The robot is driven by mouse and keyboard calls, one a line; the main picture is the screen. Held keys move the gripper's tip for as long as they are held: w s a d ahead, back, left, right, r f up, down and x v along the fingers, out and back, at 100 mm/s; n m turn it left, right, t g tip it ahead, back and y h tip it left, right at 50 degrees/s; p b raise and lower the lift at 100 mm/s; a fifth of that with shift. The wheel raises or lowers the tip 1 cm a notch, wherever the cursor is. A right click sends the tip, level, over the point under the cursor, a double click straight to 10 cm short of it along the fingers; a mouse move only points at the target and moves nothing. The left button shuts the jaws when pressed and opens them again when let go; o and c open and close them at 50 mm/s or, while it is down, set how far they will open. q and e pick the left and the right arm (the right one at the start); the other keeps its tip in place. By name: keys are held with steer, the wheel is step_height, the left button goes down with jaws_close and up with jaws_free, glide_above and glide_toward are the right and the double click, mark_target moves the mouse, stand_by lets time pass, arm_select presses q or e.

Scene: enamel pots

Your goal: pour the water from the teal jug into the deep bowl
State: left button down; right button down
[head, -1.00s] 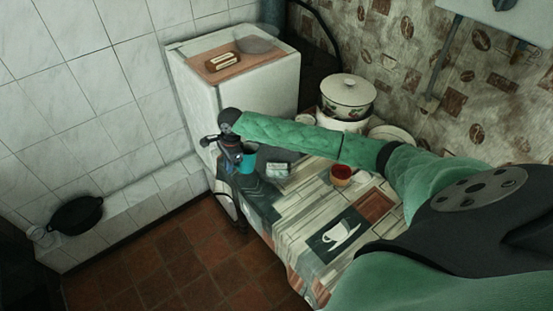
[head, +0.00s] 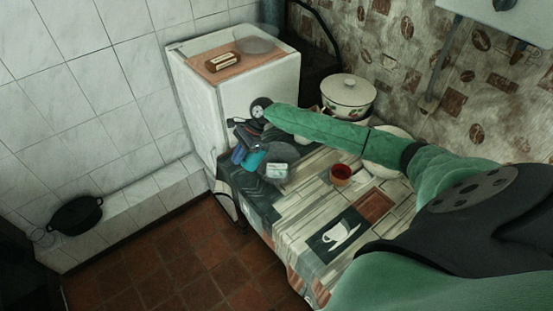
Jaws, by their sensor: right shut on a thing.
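My right gripper (head: 246,142) is at the far left end of the table, shut on the teal jug (head: 253,160). The jug is partly hidden by the fingers and looks tilted; its mouth is hard to make out. A grey bowl (head: 284,152), likely the deep bowl, sits just right of the jug, partly covered by my forearm. I cannot tell whether jug and bowl touch, and no water can be made out. My left gripper is out of view.
A small pale box (head: 276,171) is in front of the bowl. A red cup (head: 341,175) stands mid-table, and a lidded enamel pot (head: 347,98) is behind my forearm. A white cabinet (head: 200,98) borders the table's far end. The table's near part is clear.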

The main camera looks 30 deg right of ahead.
steer(key=shift+d+r+y, duration=0.1)
steer(key=shift+d+y, duration=0.25)
steer(key=shift+y, duration=0.05)
steer(key=shift+d+y, duration=0.15)
steer(key=shift+y, duration=0.25)
